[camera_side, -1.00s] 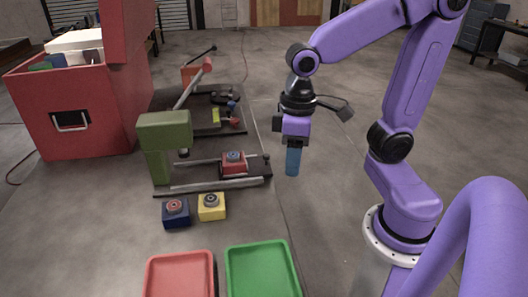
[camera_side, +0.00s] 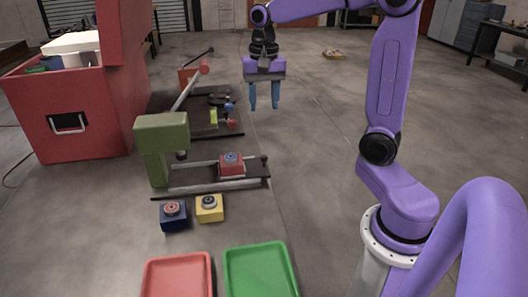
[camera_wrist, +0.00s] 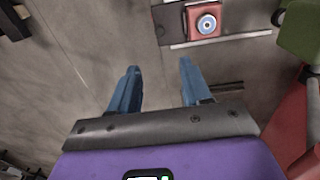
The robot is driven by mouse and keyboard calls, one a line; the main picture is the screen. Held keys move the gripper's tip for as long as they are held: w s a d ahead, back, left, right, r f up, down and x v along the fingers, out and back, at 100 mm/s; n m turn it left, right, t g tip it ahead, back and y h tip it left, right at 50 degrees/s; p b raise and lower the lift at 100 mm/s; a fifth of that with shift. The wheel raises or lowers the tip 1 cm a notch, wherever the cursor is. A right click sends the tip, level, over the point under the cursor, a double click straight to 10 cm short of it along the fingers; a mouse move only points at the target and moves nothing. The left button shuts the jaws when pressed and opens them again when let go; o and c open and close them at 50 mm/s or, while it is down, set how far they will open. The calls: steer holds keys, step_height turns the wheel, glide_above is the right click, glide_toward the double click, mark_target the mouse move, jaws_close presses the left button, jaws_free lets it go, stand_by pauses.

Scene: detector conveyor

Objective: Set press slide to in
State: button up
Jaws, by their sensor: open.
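The green press (camera_side: 163,145) stands at the left end of a dark base with two pale rails; part of it also shows in the wrist view (camera_wrist: 300,28). The press slide carries a red block (camera_side: 231,169) with a round blue-grey part on top, toward the right end of the rails, clear of the press head. The block also shows at the top of the wrist view (camera_wrist: 207,33). A small dark post (camera_side: 264,161) stands at the right end of the slide. My gripper (camera_side: 264,107) is open and empty, raised above and behind the slide, its blue fingers pointing down.
A blue block (camera_side: 174,222) and a yellow block (camera_side: 209,214) sit before the press. Red (camera_side: 148,290) and green (camera_side: 260,246) trays lie nearer. Behind stands a lever fixture (camera_side: 212,120); a large red box (camera_side: 75,115) is left. Floor to the right is clear.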

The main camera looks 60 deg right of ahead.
mark_target(264, 156)
step_height(264, 156, down, 16)
stand_by(0.5)
steer(key=shift+c, duration=0.3)
steer(key=shift+a, duration=0.1)
jaws_close()
